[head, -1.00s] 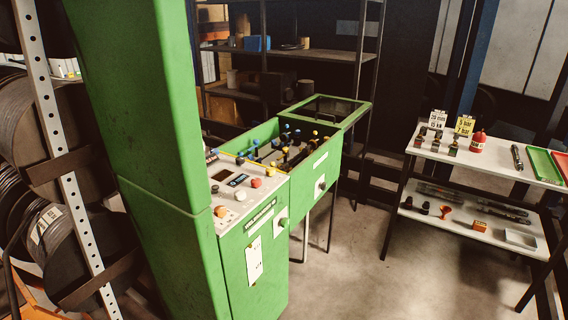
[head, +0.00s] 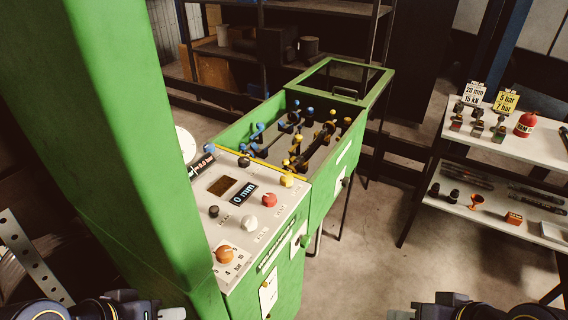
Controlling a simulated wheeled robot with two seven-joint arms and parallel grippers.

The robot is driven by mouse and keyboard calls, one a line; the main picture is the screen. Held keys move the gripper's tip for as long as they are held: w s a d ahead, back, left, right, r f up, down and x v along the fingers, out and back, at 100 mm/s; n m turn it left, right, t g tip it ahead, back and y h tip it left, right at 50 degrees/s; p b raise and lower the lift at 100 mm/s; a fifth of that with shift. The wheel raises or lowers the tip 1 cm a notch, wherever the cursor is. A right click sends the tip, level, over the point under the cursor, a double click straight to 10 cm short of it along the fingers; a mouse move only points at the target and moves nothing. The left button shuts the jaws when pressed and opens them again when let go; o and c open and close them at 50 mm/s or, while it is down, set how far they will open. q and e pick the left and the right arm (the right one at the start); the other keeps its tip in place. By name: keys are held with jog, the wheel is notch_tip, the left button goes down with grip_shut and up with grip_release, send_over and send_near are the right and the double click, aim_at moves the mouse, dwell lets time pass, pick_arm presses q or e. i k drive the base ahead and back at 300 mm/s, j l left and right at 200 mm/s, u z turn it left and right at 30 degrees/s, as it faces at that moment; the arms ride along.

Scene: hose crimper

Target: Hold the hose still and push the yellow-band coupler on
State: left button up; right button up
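Dark fittings with yellow ends (head: 331,127) and others with blue ends (head: 258,128) sit in the open bay of a green machine (head: 345,160). They are too small for me to single out the yellow-band coupler or the hose. My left gripper (head: 172,314) shows only in part at the bottom edge, in front of the machine and well apart from the fittings. Part of my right gripper (head: 399,314) shows at the bottom right of centre, over the floor. The fingers of both are mostly cut off, so their opening cannot be told.
A control panel (head: 240,200) with knobs and a display reading 0 mm is at the near end of the machine. Its tall green column (head: 110,130) blocks the left. Floor between is clear.

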aim_at(292, 169)
jog(key=k, duration=0.3)
jog(key=l+u, duration=0.1)
jog(key=u, duration=0.75)
jog(key=i+l+u, duration=0.15)
jog(key=l+u, duration=0.3)
jog(key=l, duration=0.25)
jog(key=l+u, duration=0.5)
jog(key=l, duration=0.15)
jog(key=i+l, duration=0.05)
